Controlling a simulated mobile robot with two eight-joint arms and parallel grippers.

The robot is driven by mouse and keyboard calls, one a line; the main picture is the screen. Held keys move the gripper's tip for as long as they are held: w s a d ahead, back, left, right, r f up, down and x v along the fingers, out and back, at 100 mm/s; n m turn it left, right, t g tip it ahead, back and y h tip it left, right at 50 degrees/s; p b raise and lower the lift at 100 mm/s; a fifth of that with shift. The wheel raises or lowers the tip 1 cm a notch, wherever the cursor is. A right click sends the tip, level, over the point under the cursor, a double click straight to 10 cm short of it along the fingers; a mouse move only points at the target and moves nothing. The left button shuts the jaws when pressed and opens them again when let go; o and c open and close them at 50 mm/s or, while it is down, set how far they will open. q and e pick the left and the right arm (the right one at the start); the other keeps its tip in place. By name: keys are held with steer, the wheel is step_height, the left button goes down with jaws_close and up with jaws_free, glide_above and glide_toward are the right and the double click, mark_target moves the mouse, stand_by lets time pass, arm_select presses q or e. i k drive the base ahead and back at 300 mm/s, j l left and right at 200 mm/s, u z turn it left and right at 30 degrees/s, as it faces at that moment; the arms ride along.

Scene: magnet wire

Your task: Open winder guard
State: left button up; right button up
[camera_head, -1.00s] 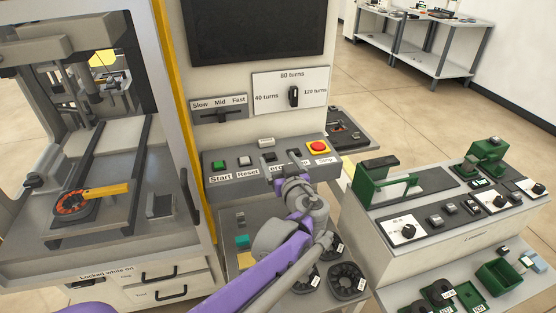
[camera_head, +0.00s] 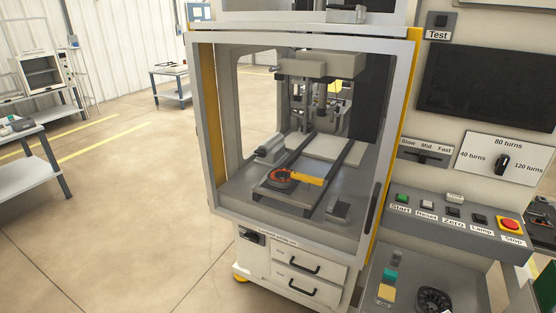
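The winder (camera_head: 408,110) stands at the middle of the view with yellow corner posts. Its guard (camera_head: 201,125) is a light grey frame with a see-through pane, and it sits across the front of the work space. A dark upright handle (camera_head: 371,208) is at the guard's right edge. Behind the pane, a round orange-and-dark part (camera_head: 284,176) with a yellow arm (camera_head: 309,179) lies on the winder's bed. Neither of my grippers is in view.
A control panel with a green Start button (camera_head: 401,198) and a red Stop button (camera_head: 510,225) is right of the winder. Drawers (camera_head: 305,268) are below it. A shelf (camera_head: 440,278) at lower right holds small parts.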

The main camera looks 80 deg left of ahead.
mark_target(404, 50)
steer(key=u, duration=1.55)
steer(key=i+j+u, duration=0.1)
steer(key=u, duration=0.25)
steer(key=i+u, duration=0.2)
steer(key=u, duration=0.15)
steer(key=i+u, duration=0.2)
steer(key=u, duration=0.2)
steer(key=j, duration=0.3)
steer(key=k+u, duration=0.05)
